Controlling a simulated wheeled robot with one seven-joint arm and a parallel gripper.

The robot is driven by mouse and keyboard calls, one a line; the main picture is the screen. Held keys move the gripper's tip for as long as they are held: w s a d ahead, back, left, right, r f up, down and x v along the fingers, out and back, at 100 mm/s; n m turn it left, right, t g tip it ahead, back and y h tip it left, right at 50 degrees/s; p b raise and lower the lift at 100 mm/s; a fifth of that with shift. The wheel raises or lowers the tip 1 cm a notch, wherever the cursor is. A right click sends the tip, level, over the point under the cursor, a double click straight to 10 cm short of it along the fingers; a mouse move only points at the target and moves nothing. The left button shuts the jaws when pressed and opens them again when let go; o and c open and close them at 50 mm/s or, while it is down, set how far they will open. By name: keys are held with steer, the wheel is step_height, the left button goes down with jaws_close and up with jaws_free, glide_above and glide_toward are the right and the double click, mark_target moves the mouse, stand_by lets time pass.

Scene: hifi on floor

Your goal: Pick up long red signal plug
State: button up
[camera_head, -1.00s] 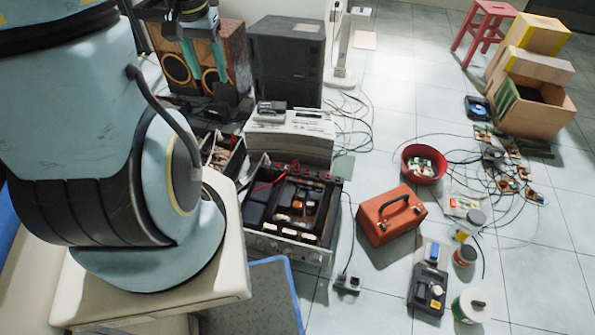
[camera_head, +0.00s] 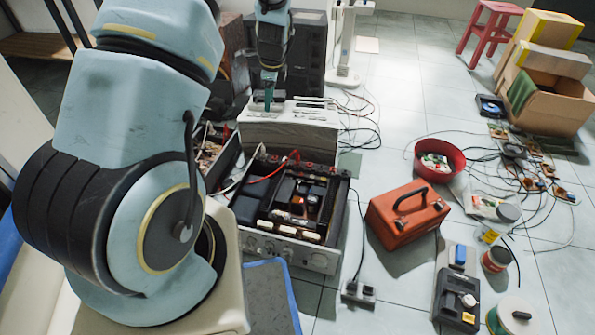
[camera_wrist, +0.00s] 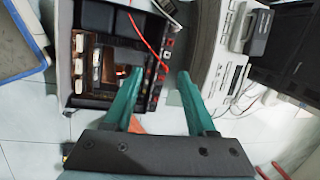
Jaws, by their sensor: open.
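A red cable (camera_head: 272,174) runs over the open amplifier (camera_head: 318,262) to its back edge. It also shows in the wrist view (camera_wrist: 147,42), where its red end (camera_wrist: 164,68) lies by a row of small red sockets at the amplifier's edge. I cannot clearly tell the long red signal plug from the cable and sockets. My gripper (camera_head: 268,98) hangs above the beige device (camera_head: 285,135) behind the amplifier. In the wrist view my gripper (camera_wrist: 160,74) shows two teal fingers apart with nothing between them; the amplifier edge and cable end lie beyond the fingertips.
A dark cabinet (camera_head: 312,55) stands behind the beige device. An orange toolbox (camera_head: 406,215) and a red bowl (camera_head: 456,160) are on the floor to the right. Loose black cables lie around. Clear floor (camera_head: 400,75) extends at the back right.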

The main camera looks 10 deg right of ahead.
mark_target(298, 155)
steer(key=w+d+f+m+b, duration=0.2)
steer(key=f+b, duration=0.3)
steer(key=f, duration=0.6)
steer(key=w+d+f+m+t+b, duration=0.1)
steer(key=w+d+f+m+b, duration=0.2)
steer(key=f, duration=0.8)
steer(key=w+d+f+m+b, duration=0.2)
steer(key=d+f+m+b, duration=0.3)
steer(key=f, duration=0.6)
steer(key=shift+w+d+f+m+b, duration=0.25)
steer(key=shift+w+m+b, duration=0.2)
steer(key=shift+b, duration=0.75)
jaws_close()
